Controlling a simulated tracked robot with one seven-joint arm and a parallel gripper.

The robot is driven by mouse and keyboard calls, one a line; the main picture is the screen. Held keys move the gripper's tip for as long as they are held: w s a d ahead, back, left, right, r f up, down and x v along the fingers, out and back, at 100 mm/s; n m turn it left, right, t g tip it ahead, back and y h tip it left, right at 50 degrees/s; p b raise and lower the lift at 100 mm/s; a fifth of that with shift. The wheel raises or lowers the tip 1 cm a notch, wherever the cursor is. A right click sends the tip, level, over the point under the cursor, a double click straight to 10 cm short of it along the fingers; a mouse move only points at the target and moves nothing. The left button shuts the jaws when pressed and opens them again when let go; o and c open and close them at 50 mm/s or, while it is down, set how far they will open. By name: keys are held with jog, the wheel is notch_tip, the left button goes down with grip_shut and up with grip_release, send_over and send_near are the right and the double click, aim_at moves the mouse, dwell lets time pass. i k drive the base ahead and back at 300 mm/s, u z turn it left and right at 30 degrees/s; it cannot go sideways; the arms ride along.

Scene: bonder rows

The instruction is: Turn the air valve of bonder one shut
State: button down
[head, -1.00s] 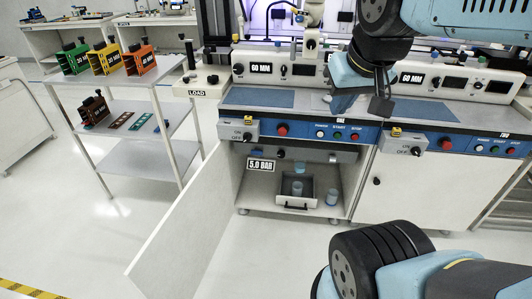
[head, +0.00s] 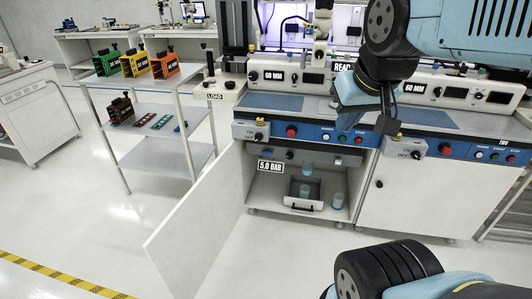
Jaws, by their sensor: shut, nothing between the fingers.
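Bonder one (head: 262,130) is the left machine in the head view, and its lower cabinet (head: 262,190) stands open. Inside, under the front panel, is a 5.0 BAR label (head: 271,167). A small dark knob (head: 290,154) beside it looks like the air valve; its handle angle is too small to read. My gripper (head: 388,125) points down, shut and empty. In the picture it overlaps the front panel between the two bonders, up and to the right of the cabinet opening, apart from the valve.
The open cabinet door (head: 190,235) juts out to the left front. A rack (head: 160,150) stands left; bonder two (head: 425,200) is closed. Floor (head: 120,230) in front is clear.

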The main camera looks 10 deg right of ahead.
aim_at(267, 152)
jog(key=u, duration=0.1)
jog(key=i, duration=0.95)
jog(key=z, duration=0.6)
jog(key=k, duration=1.3)
jog(key=z, duration=0.75)
jog(key=i, duration=1.35)
jog(key=u, duration=0.65)
